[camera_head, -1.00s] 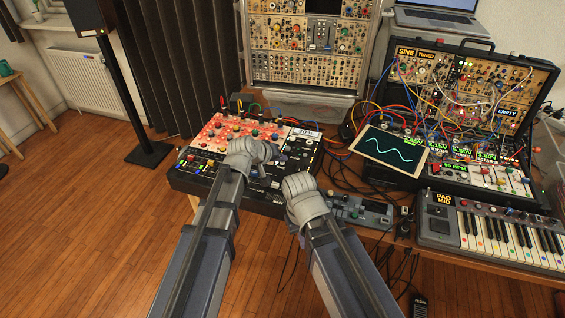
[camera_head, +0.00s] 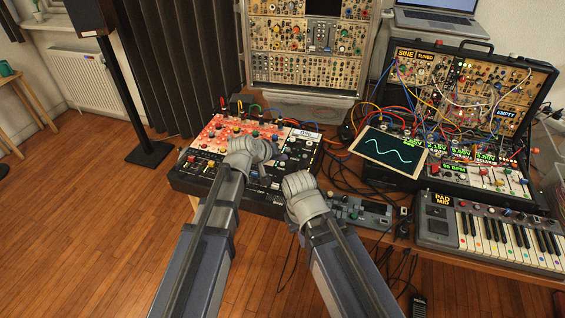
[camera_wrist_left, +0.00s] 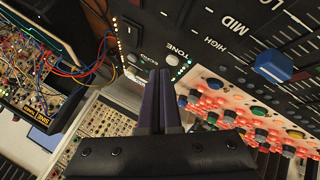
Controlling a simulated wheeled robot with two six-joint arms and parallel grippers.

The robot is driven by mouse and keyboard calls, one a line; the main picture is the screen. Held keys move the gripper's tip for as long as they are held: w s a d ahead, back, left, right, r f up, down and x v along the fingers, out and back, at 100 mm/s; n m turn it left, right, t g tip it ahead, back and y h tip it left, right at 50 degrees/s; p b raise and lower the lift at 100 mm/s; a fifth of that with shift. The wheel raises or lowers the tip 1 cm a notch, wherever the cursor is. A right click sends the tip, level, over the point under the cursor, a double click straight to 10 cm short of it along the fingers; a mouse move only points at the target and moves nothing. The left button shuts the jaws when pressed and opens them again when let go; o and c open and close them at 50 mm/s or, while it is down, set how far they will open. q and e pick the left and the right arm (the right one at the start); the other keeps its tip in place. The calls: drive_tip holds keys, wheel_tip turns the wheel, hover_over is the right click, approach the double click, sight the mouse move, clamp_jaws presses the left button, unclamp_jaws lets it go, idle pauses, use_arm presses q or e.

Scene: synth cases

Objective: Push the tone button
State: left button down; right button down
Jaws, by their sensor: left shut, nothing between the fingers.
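The tone button (camera_wrist_left: 172,60) is a small pale round button under the word TONE in the left wrist view. In the head view my left gripper (camera_head: 272,149) is over the black and red mixer (camera_head: 205,172), and my wrist hides the button. My right gripper (camera_head: 303,187) is at the mixer's front right, its fingers hidden.
Coloured knobs (camera_wrist_left: 260,135) and black slider slots lie around the buttons. A screen with a wave (camera_head: 392,147), a patch-cable synth case (camera_head: 470,95) and a keyboard (camera_head: 500,235) stand to the right. Loose cables run between them. Open floor lies to the left.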

use_arm(q)
wheel_tip(320, 180, up, 6)
drive_tip(key=p, duration=0.6)
drive_tip(key=s+f+m+g, duration=0.1)
drive_tip(key=s, duration=0.3)
drive_tip(key=s+f+m+g+y, duration=0.1)
drive_tip(key=s, duration=0.3)
drive_tip(key=s+f+m+g+y, duration=0.1)
drive_tip(key=s+f+g, duration=0.1)
drive_tip(key=s, duration=0.2)
drive_tip(key=shift+s+p, duration=0.35)
drive_tip(key=s+a+f+m+g+y, duration=0.1)
drive_tip(key=s+a+m+g+y, duration=0.1)
drive_tip(key=s, duration=1.1)
drive_tip(key=a+g+y, duration=0.1)
drive_tip(key=a+y, duration=0.1)
drive_tip(key=a, duration=0.1)
drive_tip(key=shift+a+m+g+y+p, duration=0.3)
drive_tip(key=shift+g+y+p, duration=0.05)
drive_tip(key=shift+g+y, duration=0.05)
